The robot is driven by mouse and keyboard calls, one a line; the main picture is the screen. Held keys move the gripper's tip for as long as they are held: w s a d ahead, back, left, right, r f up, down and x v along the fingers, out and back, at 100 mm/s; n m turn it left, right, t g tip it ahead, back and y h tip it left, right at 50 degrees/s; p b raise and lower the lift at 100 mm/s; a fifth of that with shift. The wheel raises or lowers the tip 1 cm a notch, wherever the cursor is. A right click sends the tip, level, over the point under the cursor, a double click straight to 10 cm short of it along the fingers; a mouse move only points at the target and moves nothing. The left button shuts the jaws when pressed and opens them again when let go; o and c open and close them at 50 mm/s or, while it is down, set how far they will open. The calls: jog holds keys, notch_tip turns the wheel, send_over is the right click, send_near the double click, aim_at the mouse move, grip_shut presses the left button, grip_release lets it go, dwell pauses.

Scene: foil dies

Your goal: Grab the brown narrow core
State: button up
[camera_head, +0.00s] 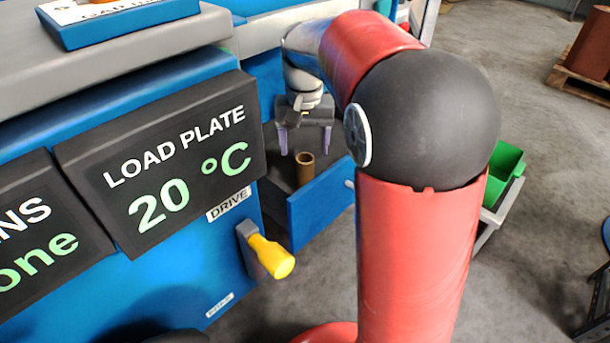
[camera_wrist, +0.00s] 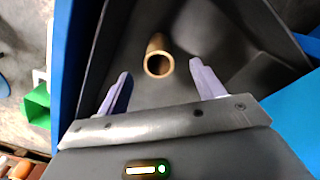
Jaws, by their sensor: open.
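The brown narrow core (camera_head: 304,168) is a short hollow tube. It stands inside an open blue drawer (camera_head: 318,205) with a dark inner floor. In the wrist view the core (camera_wrist: 158,57) shows its round open end, beyond the fingertips and roughly centred between them. My gripper (camera_head: 304,143) is over the drawer, pointing down, with its two purple fingers apart and nothing between them. In the wrist view my gripper (camera_wrist: 160,80) is also open and empty. The core appears apart from both fingers.
A blue machine with a "LOAD PLATE 20 °C" display (camera_head: 165,165) stands left of the drawer. A yellow-handled lever (camera_head: 268,256) sticks out near the drawer's front. A green bin (camera_head: 505,170) stands to the right. The drawer walls surround the core.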

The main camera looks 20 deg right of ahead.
aim_at(305, 159)
notch_tip(305, 159, down, 5)
jog(key=shift+r+b, duration=0.1)
jog(key=shift+b, duration=0.5)
jog(key=c, duration=1)
jog(key=shift+c, duration=0.2)
jog(key=shift+r, duration=0.1)
